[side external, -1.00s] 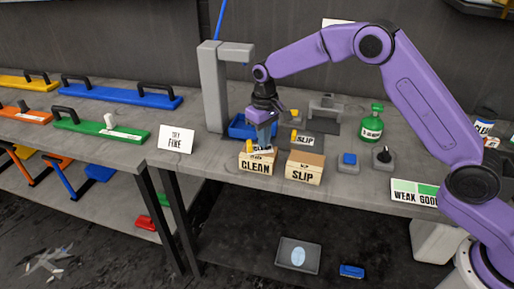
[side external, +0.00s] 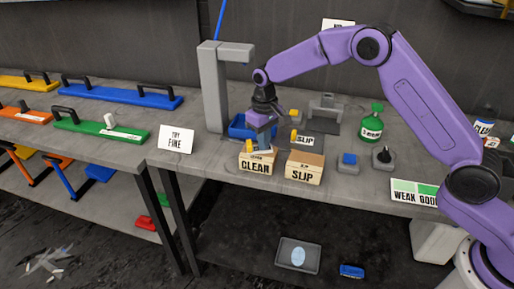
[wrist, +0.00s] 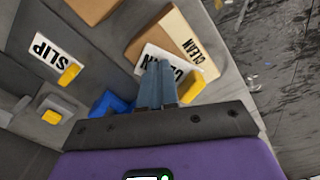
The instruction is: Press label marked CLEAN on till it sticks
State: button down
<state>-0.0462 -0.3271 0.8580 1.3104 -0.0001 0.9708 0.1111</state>
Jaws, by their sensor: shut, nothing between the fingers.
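My gripper (side external: 263,150) points down just behind and above the cardboard box marked CLEAN (side external: 257,167). Its two fingers (wrist: 158,68) are together, with nothing held between them. The white label marked CLEAN (wrist: 186,75), with a yellow tab (wrist: 192,87), lies directly under the fingertips in the wrist view. The fingers cover part of its lettering. The label overlaps the near edge of the CLEAN box (wrist: 184,40) in that view; I cannot tell whether it is stuck. In the side view it is mostly hidden by the fingers.
A SLIP box (side external: 304,174) stands to the right, with a SLIP label (side external: 306,140) behind it. A blue tray (side external: 238,127) is behind my gripper. A blue button (side external: 348,160), a dial (side external: 384,157) and a green bottle (side external: 372,125) stand farther right.

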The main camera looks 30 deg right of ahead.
jog(key=shift+r, duration=3.45)
jog(key=shift+s, duration=0.1)
